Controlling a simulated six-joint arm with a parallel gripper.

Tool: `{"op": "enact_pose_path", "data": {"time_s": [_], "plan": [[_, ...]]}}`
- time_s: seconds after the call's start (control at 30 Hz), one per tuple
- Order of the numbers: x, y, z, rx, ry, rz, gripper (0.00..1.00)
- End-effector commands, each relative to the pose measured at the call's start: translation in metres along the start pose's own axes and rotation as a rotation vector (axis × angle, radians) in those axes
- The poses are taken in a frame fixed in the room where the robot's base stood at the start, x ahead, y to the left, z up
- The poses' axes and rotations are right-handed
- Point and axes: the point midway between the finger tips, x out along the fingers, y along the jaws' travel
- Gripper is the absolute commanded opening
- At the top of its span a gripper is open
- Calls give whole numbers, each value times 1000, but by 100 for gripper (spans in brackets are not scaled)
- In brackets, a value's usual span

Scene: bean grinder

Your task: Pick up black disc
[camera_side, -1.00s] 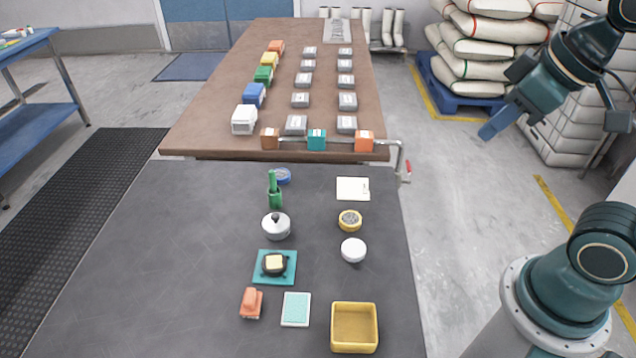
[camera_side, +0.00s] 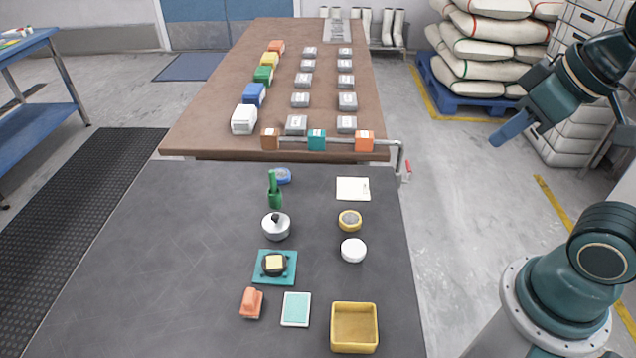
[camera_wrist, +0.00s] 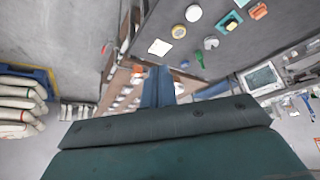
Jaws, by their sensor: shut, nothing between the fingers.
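A dark, roundish piece (camera_side: 264,269) sits on a teal square mat (camera_side: 289,277) on the near dark table, with a pale yellow block (camera_side: 275,262) on top of it. It is the only black disc-like thing I make out, and the block hides its middle. The teal mat also shows small at the top of the wrist view (camera_wrist: 237,17). My gripper (camera_side: 496,141) is shut and empty, raised in the air to the right of the tables, far from the dark piece. Its fingers (camera_wrist: 158,72) point toward the tables in the wrist view.
A metal rail (camera_side: 345,141) edges the brown table. The dark table's left side is clear.

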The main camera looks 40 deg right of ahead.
Motion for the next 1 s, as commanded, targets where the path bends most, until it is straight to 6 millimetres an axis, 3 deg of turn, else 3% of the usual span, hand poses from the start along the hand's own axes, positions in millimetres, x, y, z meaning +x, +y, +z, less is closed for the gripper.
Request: {"op": "enact_pose_path", "data": {"time_s": [0.5,0.83,1.0], "plan": [[0,0,0,0,0,0,2],[0,0,0,0,0,0,67],[0,0,0,0,0,0,70]]}}
